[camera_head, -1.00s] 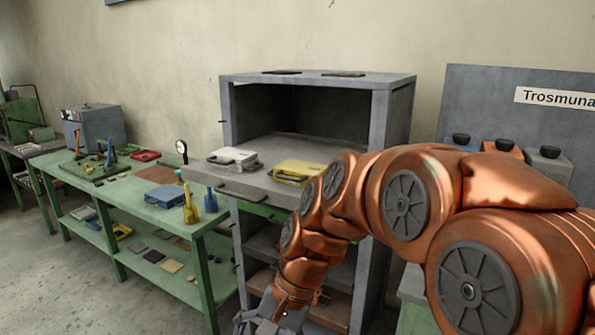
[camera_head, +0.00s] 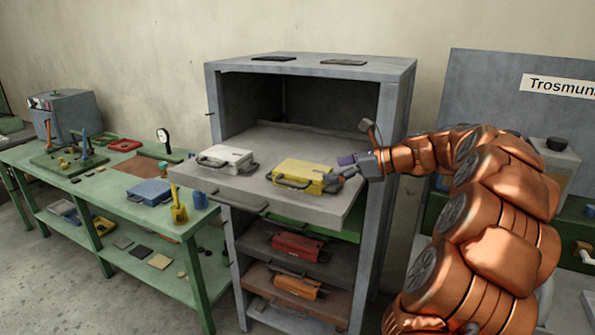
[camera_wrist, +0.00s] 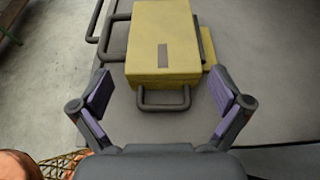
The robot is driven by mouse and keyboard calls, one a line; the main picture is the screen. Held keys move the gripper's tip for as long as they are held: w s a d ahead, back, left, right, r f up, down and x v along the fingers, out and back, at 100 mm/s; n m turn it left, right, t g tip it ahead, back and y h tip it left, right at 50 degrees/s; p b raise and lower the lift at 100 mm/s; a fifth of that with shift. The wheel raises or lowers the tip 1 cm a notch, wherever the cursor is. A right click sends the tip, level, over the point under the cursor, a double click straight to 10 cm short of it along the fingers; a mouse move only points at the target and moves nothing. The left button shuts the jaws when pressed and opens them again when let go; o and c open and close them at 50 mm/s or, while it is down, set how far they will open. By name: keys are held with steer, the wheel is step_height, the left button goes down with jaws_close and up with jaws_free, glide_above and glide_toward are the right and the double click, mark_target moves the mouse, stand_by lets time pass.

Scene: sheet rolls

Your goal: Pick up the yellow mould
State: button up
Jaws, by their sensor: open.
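The yellow mould (camera_head: 300,173) is a flat case with dark handles, lying on the pulled-out grey shelf (camera_head: 230,188) of the cabinet. In the wrist view the yellow mould (camera_wrist: 162,45) is straight ahead, with a grey handle loop on its near side. My gripper (camera_head: 347,170) is at the right side of the mould in the head view. In the wrist view my gripper (camera_wrist: 160,100) has its purple-padded fingers wide apart, either side of the near handle. Nothing is between the pads except that handle's near part; I cannot tell whether anything touches.
A white mould (camera_head: 226,157) lies left of the yellow one on the same shelf. Red (camera_head: 297,247) and orange (camera_head: 295,284) moulds lie on lower shelves. A green bench (camera_head: 110,190) with a blue case (camera_head: 150,192) stands to the left. The cabinet's right wall (camera_head: 393,115) rises close behind my gripper.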

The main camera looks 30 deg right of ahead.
mark_target(312, 170)
steer(key=shift+w+a+f, duration=0.1)
steer(key=shift+w+a, duration=0.35)
steer(key=shift+w, duration=0.25)
steer(key=shift+w+a+f+p, duration=0.15)
steer(key=shift+w+f+p, duration=0.05)
steer(key=shift+w+p, duration=0.3)
steer(key=x, duration=0.1)
steer(key=p+x, duration=0.1)
steer(key=x, duration=0.2)
steer(key=shift+w+r+p, duration=0.1)
steer(key=shift+r+p, duration=0.15)
steer(key=shift+p, duration=0.15)
steer(key=shift+w+a+f, duration=0.15)
steer(key=shift+w+f, duration=0.1)
steer(key=shift+w, duration=0.05)
steer(key=shift+r, duration=0.1)
steer(key=c, duration=1.5)
